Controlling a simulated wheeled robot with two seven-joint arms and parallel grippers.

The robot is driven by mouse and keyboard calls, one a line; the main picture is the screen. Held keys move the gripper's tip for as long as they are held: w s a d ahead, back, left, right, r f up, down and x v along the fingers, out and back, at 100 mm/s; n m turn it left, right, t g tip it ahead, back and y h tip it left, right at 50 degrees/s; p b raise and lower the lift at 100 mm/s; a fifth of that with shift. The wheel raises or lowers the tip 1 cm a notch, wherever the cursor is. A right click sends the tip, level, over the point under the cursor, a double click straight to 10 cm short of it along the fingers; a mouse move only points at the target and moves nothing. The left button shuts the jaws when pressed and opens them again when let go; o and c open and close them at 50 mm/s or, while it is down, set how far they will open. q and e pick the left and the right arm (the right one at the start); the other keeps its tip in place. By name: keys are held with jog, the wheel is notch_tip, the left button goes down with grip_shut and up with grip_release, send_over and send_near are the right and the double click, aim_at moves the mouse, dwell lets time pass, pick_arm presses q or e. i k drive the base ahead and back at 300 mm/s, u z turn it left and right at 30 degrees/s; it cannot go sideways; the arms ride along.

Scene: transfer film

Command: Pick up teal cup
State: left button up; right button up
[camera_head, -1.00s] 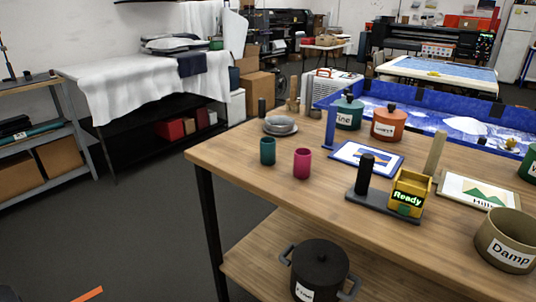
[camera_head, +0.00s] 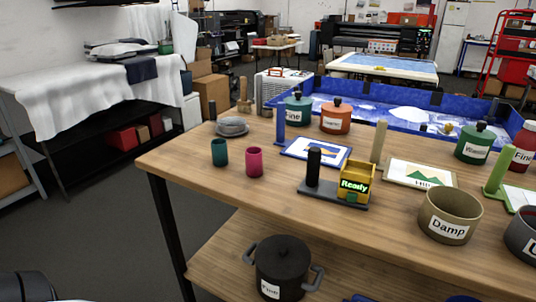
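The teal cup (camera_head: 219,152) stands upright on the wooden table (camera_head: 215,191) near its left end. A pink cup (camera_head: 254,162) stands just to its right, with a small gap between them. Neither of my grippers can be made out in the view. A dark rounded shape, perhaps part of my arm, shows at the bottom left corner. Nothing touches the teal cup.
Grey stones (camera_head: 232,126) lie behind the cups. To the right are a framed picture (camera_head: 316,151), a yellow Ready box (camera_head: 355,182) and a Damp pot (camera_head: 449,215). A black lidded pot (camera_head: 282,267) sits on the lower shelf. Floor is open at left.

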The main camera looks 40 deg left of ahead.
aim_at(220, 152)
jog(key=z, duration=1.85)
jog(key=k, duration=1.75)
jog(key=u, duration=1.55)
